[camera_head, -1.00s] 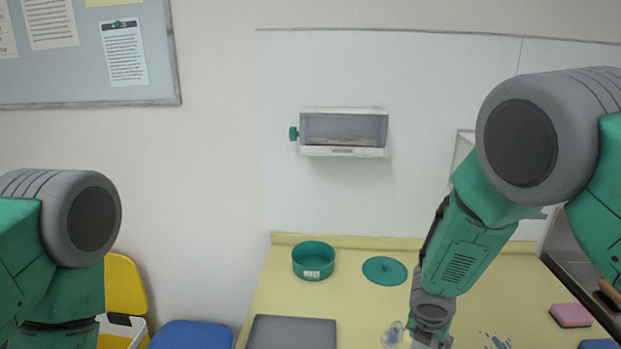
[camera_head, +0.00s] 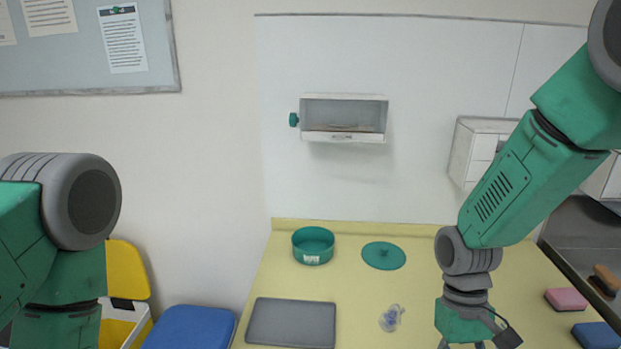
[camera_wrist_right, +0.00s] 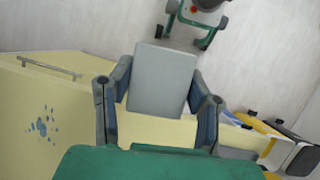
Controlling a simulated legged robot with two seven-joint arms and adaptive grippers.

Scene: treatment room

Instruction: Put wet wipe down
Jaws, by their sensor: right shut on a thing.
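My right gripper (camera_wrist_right: 160,74) is shut on a pale grey, flat rectangular piece, the wet wipe (camera_wrist_right: 164,88), in the right wrist view. The wipe sits between the two fingers and reaches past the table's edge in that picture. In the head view my right gripper (camera_head: 477,345) is cut off at the bottom edge, and the wipe is out of sight there. The yellow table (camera_head: 370,310) lies below. Blue spots (camera_wrist_right: 42,125) mark its top at the left of the wrist view. My left gripper is out of the picture.
On the table are a green round bowl (camera_head: 313,246), a green lid (camera_head: 384,256), a grey tray (camera_head: 291,323) and a small clear-blue item (camera_head: 391,318). Pink (camera_head: 566,300) and blue (camera_head: 596,335) sponges lie at the right.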

